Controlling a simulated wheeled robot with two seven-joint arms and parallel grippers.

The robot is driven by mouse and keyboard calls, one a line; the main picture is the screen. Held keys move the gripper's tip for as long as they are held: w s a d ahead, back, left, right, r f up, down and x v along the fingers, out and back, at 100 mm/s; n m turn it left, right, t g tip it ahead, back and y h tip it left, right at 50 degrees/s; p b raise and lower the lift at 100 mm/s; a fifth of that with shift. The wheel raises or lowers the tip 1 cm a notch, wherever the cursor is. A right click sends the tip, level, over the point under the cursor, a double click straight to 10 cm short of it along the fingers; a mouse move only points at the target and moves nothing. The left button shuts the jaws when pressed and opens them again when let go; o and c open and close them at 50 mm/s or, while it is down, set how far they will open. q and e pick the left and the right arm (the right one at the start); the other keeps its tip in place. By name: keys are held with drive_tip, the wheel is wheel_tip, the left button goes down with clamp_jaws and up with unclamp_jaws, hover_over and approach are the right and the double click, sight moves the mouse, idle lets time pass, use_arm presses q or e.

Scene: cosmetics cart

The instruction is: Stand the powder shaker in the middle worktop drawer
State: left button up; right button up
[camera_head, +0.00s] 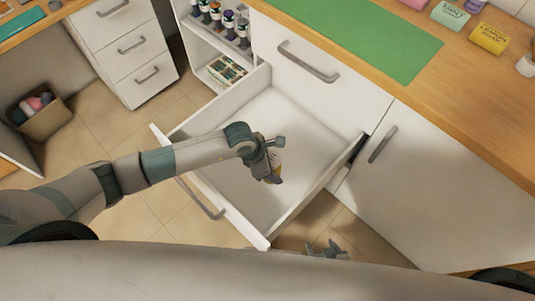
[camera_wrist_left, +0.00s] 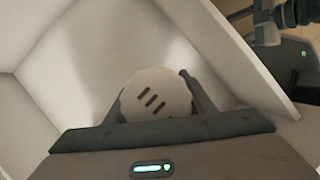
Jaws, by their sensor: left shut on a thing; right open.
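The powder shaker (camera_wrist_left: 152,97) shows in the left wrist view as a round pale top with three dark slots. My left gripper (camera_head: 274,174) is shut on it, with a finger on each side. In the head view only a small yellowish part of the shaker (camera_head: 277,163) shows beside the fingers. The gripper holds it over the pulled-out white drawer (camera_head: 305,125), inside its walls. I cannot tell whether the shaker touches the drawer floor. My right gripper (camera_head: 327,249) is open and empty, outside the drawer near its front right corner.
The drawer looks otherwise empty. A closed drawer front (camera_head: 305,75) is above it, under the wooden worktop (camera_head: 460,95) with a green mat (camera_head: 360,38). Bottles (camera_head: 228,22) stand on a shelf at the left. A closed door (camera_head: 430,190) is at the right.

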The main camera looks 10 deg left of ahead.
idle(0.3)
use_arm(q)
drive_tip(key=p, duration=0.2)
hover_over(250, 176)
drive_tip(key=a, duration=0.2)
drive_tip(key=f, duration=0.6)
drive_tip(key=shift+s+d+f, duration=0.2)
drive_tip(key=shift+s+d, duration=0.05)
drive_tip(key=shift+s, duration=0.15)
drive_tip(key=shift+w+a+f, duration=0.1)
drive_tip(key=shift+a+f, duration=0.2)
drive_tip(key=shift+a, duration=0.1)
use_arm(e)
drive_tip(key=shift+w+a+r+t+y, duration=0.15)
drive_tip(key=shift+a+r+t+y, duration=0.15)
drive_tip(key=shift+a+r, duration=0.3)
drive_tip(key=shift+a, duration=0.1)
use_arm(q)
drive_tip(key=shift+f, duration=2)
use_arm(e)
drive_tip(key=shift+s+d+f, duration=0.25)
drive_tip(key=shift+s+d, duration=0.15)
drive_tip(key=shift+d, duration=0.2)
